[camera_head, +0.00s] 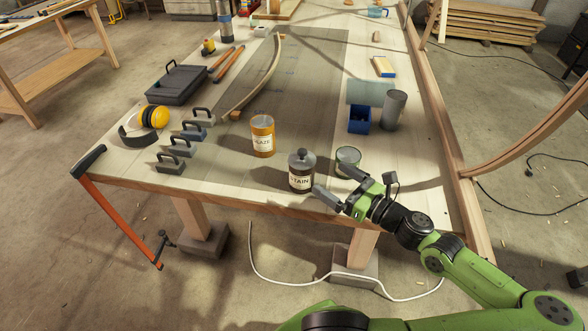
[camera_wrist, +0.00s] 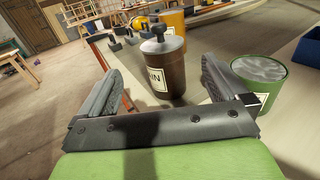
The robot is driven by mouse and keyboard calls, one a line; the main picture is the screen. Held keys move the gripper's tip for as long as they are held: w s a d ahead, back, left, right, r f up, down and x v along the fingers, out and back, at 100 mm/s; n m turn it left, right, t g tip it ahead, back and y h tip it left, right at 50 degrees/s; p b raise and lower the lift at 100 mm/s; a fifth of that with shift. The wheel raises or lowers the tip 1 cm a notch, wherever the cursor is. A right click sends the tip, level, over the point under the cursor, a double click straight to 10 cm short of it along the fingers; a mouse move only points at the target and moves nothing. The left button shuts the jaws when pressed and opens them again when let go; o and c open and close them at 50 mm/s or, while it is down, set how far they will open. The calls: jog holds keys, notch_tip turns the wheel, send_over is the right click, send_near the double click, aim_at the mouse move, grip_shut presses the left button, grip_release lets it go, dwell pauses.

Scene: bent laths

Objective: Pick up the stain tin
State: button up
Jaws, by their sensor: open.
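The stain tin (camera_head: 301,171) is a dark brown cylinder with a knobbed grey lid and a pale label. It stands upright near the front edge of the workbench. In the wrist view the stain tin (camera_wrist: 165,68) appears ahead, between and beyond the two fingers. My gripper (camera_head: 330,184) is open and empty, just right of and in front of the tin. In the wrist view my gripper (camera_wrist: 155,85) shows its fingers spread wide. Whether a finger touches the tin I cannot tell.
An orange glaze tin (camera_head: 263,137) stands behind-left of the stain tin. A green tin (camera_head: 348,160) stands close on the right, beside my gripper. A blue box (camera_head: 359,120) and a grey cylinder (camera_head: 393,110) stand farther back. Several clamps and yellow earmuffs (camera_head: 154,116) lie left.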

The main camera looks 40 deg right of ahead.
aim_at(294, 156)
jog(key=w, duration=0.4)
jog(key=w+b, duration=0.1)
jog(key=w, duration=0.3)
jog(key=w+a+b, duration=0.1)
jog(key=w, duration=0.4)
jog(key=shift+f, duration=0.4)
jog(key=shift+s+r, duration=0.1)
jog(key=shift+s, duration=0.05)
jog(key=shift+c, duration=0.2)
jog(key=c, duration=1.4)
